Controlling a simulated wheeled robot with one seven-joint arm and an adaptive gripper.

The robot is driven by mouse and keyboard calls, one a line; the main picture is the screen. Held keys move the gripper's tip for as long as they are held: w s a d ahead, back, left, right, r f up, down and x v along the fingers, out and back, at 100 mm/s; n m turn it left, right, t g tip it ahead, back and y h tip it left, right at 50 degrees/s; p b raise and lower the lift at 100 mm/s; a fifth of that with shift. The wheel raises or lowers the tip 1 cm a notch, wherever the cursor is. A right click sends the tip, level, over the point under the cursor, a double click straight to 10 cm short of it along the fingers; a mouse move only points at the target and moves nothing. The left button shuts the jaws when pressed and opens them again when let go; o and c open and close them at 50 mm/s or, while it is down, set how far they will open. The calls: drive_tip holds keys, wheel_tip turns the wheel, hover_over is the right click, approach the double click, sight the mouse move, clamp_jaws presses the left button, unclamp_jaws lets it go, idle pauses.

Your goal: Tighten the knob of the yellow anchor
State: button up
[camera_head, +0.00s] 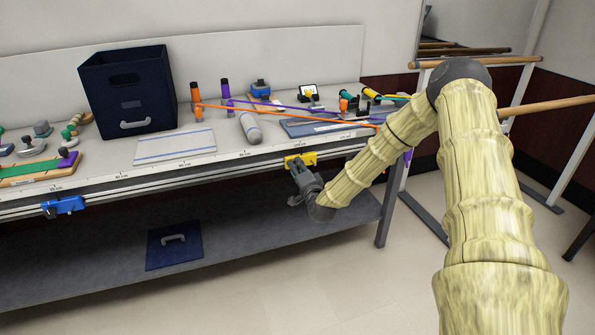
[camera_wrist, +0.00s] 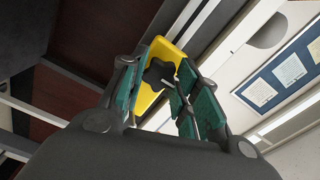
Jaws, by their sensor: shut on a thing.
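The yellow anchor (camera_head: 300,160) is mounted on the rail along the table's front edge, right of centre in the head view. In the wrist view the yellow anchor (camera_wrist: 148,97) fills the space beyond my fingers, and its dark lobed knob (camera_wrist: 160,76) faces me. My gripper (camera_head: 303,180) is right in front of the anchor. In the wrist view my gripper (camera_wrist: 158,88) has its green-padded fingers on both sides of the knob, shut on it. The exact contact of the pads is partly hidden by the fingers.
A blue anchor (camera_head: 63,206) sits on the same rail (camera_head: 170,178) at the left. A dark blue bin (camera_head: 128,95), bands and tools stand on the tabletop. A lower shelf (camera_head: 250,240) holds a blue panel (camera_head: 174,246). The floor in front is clear.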

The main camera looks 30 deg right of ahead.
drive_tip(key=shift+f, duration=0.1)
idle(0.3)
drive_tip(key=o, duration=1)
drive_tip(key=shift+s, duration=0.15)
drive_tip(key=v, duration=1.1)
drive_tip(key=shift+s, duration=0.35)
drive_tip(key=shift+a, duration=0.15)
